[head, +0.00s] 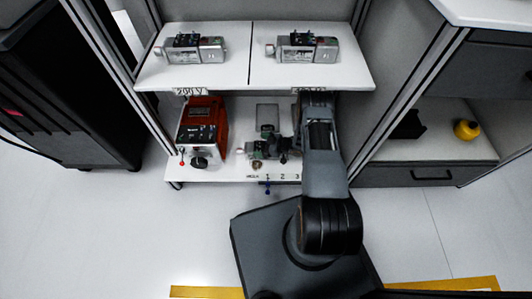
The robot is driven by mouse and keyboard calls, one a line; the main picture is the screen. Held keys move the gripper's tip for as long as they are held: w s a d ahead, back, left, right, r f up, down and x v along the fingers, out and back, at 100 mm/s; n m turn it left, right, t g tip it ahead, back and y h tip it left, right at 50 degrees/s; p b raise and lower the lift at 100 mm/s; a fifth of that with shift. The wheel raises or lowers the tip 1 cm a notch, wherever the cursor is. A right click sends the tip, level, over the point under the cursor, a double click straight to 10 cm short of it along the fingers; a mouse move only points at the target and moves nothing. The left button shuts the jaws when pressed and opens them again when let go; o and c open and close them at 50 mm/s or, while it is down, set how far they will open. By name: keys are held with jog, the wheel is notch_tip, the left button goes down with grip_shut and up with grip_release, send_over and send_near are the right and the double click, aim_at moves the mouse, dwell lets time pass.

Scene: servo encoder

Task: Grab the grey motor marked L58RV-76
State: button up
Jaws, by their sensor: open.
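Two similar grey motors with black connectors on top lie on the white upper shelf (225,70). The left motor (196,49) sits above a "200 V" label (190,91). The right motor (304,47) sits above a second label that I cannot read clearly. Their own markings are too small to read, so I cannot tell which is L58RV-76. My arm reaches up from the base to the front of the lower shelf, at the right. My gripper cannot be made out; the arm and upper shelf hide that area. Nothing touches either motor.
A red-and-white device (202,132) stands at the left of the lower shelf (222,174). A small greenish mechanism (266,143) stands mid-shelf, close left of my arm. Rack posts bound both sides. A dark cabinet (70,90) stands left; a yellow object (466,129) is at right.

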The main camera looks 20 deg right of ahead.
jog(key=shift+w+a+f, duration=0.15)
jog(key=shift+w+a, duration=0.05)
jog(key=shift+a, duration=0.1)
jog(key=c, duration=1.6)
jog(key=shift+c, duration=0.6)
